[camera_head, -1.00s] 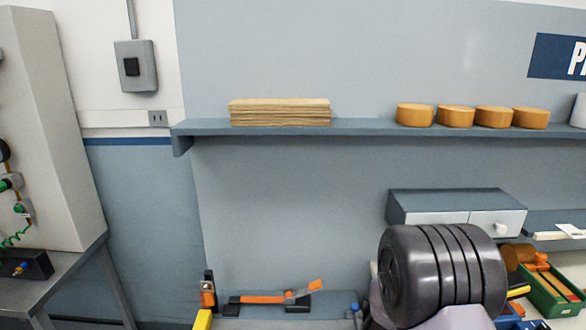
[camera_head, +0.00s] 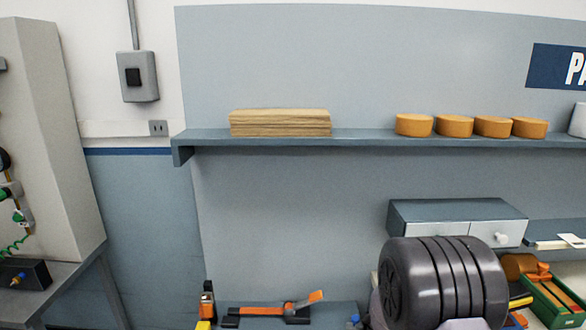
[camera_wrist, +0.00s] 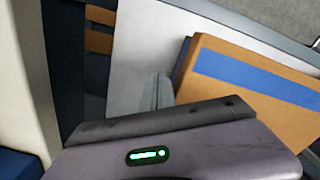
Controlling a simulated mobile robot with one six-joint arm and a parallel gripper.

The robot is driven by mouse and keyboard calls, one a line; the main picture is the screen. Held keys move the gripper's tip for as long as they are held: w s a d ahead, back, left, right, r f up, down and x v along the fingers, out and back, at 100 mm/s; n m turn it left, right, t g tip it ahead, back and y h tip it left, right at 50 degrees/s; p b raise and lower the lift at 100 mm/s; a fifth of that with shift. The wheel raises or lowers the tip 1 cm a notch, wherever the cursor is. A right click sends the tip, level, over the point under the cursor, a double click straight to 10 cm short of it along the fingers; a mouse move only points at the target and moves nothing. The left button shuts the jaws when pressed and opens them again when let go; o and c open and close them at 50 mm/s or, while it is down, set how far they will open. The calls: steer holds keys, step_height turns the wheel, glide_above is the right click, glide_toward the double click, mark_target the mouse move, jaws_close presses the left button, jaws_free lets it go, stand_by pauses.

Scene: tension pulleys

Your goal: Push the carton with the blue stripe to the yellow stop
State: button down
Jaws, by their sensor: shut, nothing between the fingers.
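The cardboard-brown carton with the blue stripe (camera_wrist: 250,88) fills the right of the wrist view, tilted in the picture and cut off by my wrist housing below. My gripper (camera_wrist: 156,93) shows as grey fingers together just left of the carton's near left edge. It is shut and empty. I cannot tell whether the fingers touch the carton. In the head view neither the carton nor my gripper shows. A small yellow piece (camera_head: 203,325) is at the bottom edge of the head view; I cannot tell whether it is the yellow stop.
A black and orange tool (camera_head: 270,311) lies on the bench at the back. A shelf (camera_head: 360,137) above holds a folded stack (camera_head: 280,122) and several orange round blocks (camera_head: 455,126). A green bin (camera_head: 558,300) stands at the right. A pale surface (camera_wrist: 150,45) lies beyond the gripper.

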stand_by(0.4)
steer(key=shift+a+b, duration=0.6)
steer(key=shift+a, duration=4.35)
steer(key=shift+d+r, duration=0.1)
steer(key=shift+d, duration=0.95)
step_height(320, 180, up, 8)
steer(key=p, duration=0.6)
step_height(320, 180, up, 12)
steer(key=d+f+m+t+b, duration=0.1)
steer(key=d+m+t+b, duration=0.1)
steer(key=m, duration=0.2)
steer(key=s+d+r+m+t+y+b, duration=0.2)
steer(key=s+r+m, duration=0.4)
steer(key=s+r, duration=0.6)
step_height(320, 180, up, 2)
steer(key=shift+s+r+t, duration=0.15)
steer(key=shift+s+t, duration=0.25)
steer(key=shift+t, duration=0.5)
